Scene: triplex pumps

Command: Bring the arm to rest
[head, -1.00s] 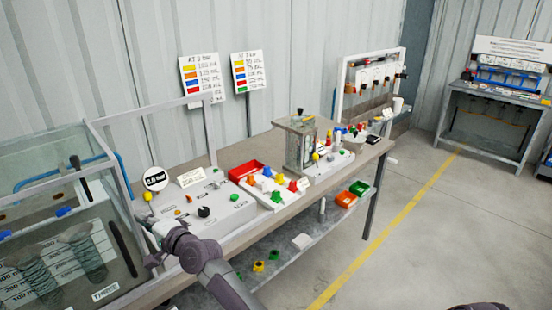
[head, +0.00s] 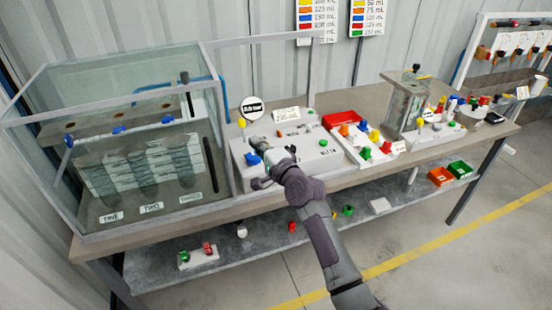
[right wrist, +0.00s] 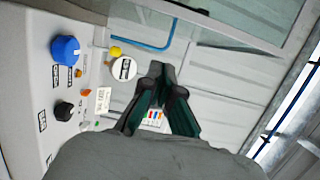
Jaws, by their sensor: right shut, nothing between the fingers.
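My right arm (head: 322,235) reaches in from the bottom right of the head view, over the front of the grey control panel (head: 320,163). My left gripper is not in view.
A glass tank (head: 130,150) stands left of the panel. A round sign (head: 252,108), yellow button (head: 241,123) and white card (head: 287,115) are near the panel's back. A red tray (head: 343,119) and coloured parts lie to the right. The lower shelf (head: 270,232) holds small parts.

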